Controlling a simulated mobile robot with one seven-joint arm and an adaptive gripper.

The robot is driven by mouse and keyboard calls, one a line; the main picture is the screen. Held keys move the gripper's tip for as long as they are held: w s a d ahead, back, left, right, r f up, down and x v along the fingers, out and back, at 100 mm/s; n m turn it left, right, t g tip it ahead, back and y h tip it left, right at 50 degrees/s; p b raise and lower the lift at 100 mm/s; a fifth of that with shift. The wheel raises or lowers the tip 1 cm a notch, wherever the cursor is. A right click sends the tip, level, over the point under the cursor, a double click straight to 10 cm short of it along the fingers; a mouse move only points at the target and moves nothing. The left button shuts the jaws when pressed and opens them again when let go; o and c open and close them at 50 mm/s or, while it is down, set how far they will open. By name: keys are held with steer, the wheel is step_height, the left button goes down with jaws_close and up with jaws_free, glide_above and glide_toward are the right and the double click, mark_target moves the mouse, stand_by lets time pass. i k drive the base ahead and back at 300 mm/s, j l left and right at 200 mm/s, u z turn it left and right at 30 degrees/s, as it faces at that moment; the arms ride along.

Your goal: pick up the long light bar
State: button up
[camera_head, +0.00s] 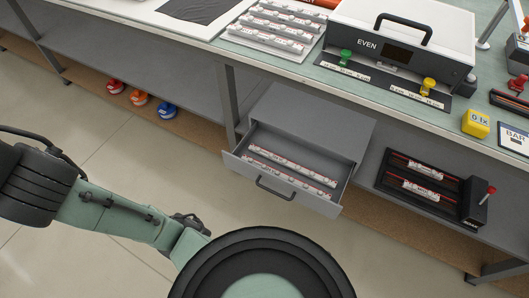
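Two long, pale bars with red markings lie side by side in the open grey drawer: a rear bar (292,166) and a front bar (284,178). Several similar long bars (272,32) lie in rows on a white rack on the bench top. Two shorter pale bars, an upper one (425,170) and a lower one (421,188), lie in a black tray on the lower shelf at right. I cannot tell which bar is the task's one. My arm crosses the lower left, well short of the drawer. My gripper is not visible.
The drawer front (277,192) with its dark handle sticks out past the lower shelf (175,75). The floor (110,150) before the shelf is clear.

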mark_target(319, 177)
steer(key=i+z, duration=0.2)
steer(key=z, duration=0.25)
steer(key=i+j+z, duration=0.15)
steer(key=z, duration=0.35)
